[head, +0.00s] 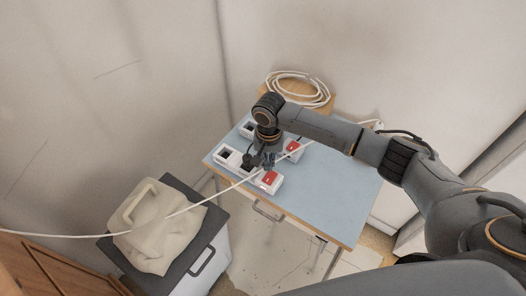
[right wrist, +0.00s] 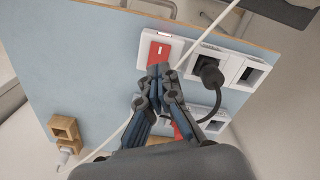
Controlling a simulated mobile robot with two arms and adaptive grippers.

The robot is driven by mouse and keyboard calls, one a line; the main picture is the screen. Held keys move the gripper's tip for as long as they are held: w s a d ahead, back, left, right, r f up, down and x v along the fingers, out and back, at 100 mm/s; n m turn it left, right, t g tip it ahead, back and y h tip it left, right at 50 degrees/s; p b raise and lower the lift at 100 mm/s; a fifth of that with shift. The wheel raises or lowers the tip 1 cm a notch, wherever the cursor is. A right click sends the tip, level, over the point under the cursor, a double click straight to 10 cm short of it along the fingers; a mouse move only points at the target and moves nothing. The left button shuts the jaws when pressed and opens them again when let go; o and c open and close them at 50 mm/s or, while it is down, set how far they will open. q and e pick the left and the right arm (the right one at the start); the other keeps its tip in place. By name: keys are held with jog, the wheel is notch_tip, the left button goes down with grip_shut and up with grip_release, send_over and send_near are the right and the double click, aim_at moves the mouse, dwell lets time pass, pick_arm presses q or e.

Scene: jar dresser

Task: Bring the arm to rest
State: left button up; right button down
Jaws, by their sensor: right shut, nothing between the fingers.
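My right arm reaches in from the right of the head view. Its gripper (head: 268,160) hangs over the blue-topped table (head: 335,190). In the right wrist view the right gripper (right wrist: 158,72) is shut and empty. Its fingertips overlap the lower edge of a red switch (right wrist: 159,50) on a white socket strip (right wrist: 180,45); I cannot tell whether they touch it. The red switch also shows in the head view (head: 270,178). A black plug (right wrist: 208,72) sits in the strip beside the fingers. My left gripper is out of view.
A white cord (head: 205,201) crosses the head view past the gripper. A second strip with a red switch (head: 293,146) lies behind. A beige canister (head: 160,225) stands on a dark-topped box at left. Coiled white cable (head: 300,84) lies at the back. The table's right side is clear.

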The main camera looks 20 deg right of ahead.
jog(key=s+a+f+n+t+y, duration=0.25)
jog(key=s+a+n, duration=0.35)
jog(key=s+a, duration=0.65)
jog(key=s+d+r+t+h, duration=0.15)
jog(key=s+d+r, duration=0.25)
jog(key=s+d, duration=1.05)
notch_tip(320, 180, down, 28)
jog(key=g+b, duration=0.2)
jog(key=b, duration=0.1)
jog(key=s+d+f+g+h+b, duration=0.1)
jog(key=s+d+f+b, duration=0.2)
jog(key=s+f, duration=1.4)
notch_tip(320, 180, down, 3)
jog(key=shift+s+d+r+n, duration=0.1)
jog(key=shift+s+d+n, duration=0.15)
jog(key=shift+d+n, duration=0.15)
